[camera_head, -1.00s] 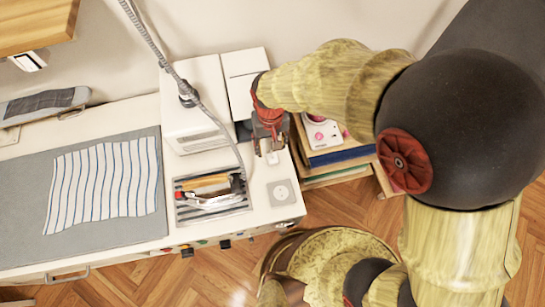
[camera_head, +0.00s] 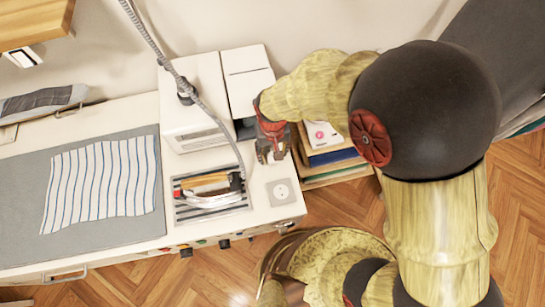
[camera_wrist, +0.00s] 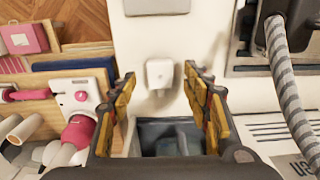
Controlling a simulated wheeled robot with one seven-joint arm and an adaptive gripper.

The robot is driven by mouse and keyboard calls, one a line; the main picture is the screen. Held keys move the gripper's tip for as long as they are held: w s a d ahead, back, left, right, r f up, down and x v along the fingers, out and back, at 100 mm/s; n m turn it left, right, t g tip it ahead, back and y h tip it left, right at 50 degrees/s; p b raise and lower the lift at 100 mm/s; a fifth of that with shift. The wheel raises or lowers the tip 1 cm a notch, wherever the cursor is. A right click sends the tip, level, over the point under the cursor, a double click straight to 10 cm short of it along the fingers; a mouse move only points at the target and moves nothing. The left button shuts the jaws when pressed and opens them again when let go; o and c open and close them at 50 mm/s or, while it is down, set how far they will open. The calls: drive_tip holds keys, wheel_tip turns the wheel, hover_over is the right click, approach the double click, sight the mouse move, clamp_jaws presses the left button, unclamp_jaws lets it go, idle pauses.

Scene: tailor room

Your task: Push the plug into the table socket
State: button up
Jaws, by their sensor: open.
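The table socket (camera_head: 281,191) is a pale square plate with a round outlet, near the right end of the white table. Part of its plate seems to show at the top edge of the wrist view (camera_wrist: 157,6). A small white plug (camera_wrist: 159,73) is on the table surface in the wrist view, below that plate and apart from it. My gripper (camera_head: 272,158) is just behind the socket in the head view and hides the plug there. In the wrist view my gripper (camera_wrist: 158,82) has its yellow-padded fingers spread on either side of the plug, with gaps on both sides.
An iron (camera_head: 212,188) rests on a slotted stand left of the socket. A white machine (camera_head: 194,110) with a grey hose stands behind it. A grey mat (camera_head: 110,232) with striped cloth (camera_head: 100,182) lies further left. A shelf with books (camera_head: 335,158) stands right of the table.

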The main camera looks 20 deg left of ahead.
drive_tip(key=shift+f, duration=0.8)
drive_tip(key=shift+c, duration=1.4)
drive_tip(key=c, duration=0.8)
drive_tip(key=shift+c, duration=0.4)
drive_tip(key=shift+r, duration=0.15)
